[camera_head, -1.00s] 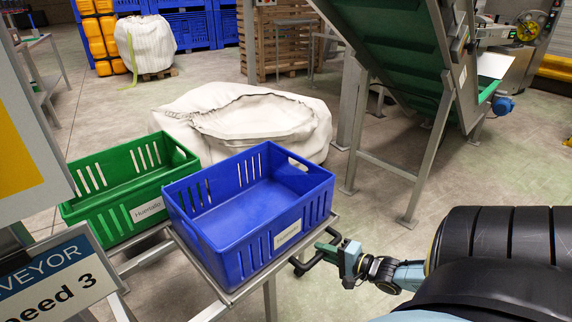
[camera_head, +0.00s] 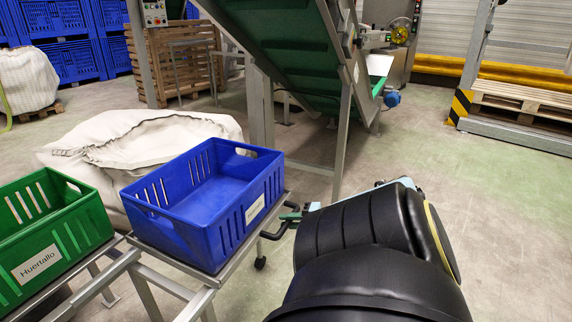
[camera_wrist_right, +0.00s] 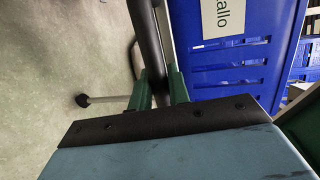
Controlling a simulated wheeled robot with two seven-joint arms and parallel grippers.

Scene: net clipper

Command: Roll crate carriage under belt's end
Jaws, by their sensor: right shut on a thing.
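The blue crate (camera_head: 205,205) sits upright on the metal-framed crate carriage (camera_head: 190,292), left of centre in the head view. A black handle bar (camera_head: 272,235) sticks out from the carriage's right side. My right gripper (camera_head: 290,216) is at this handle, partly hidden by my black arm. In the right wrist view, its green fingers (camera_wrist_right: 160,88) are closed around the black bar (camera_wrist_right: 147,45), beside the labelled blue crate (camera_wrist_right: 235,60). The inclined green belt conveyor (camera_head: 290,50) stands behind, at the upper middle. My left gripper is out of view.
A green crate (camera_head: 50,240) stands left of the blue one. A large white sack (camera_head: 150,140) lies behind the crates. A grey conveyor leg (camera_head: 340,145) stands beyond the carriage's right side. Open floor (camera_head: 480,200) lies to the right.

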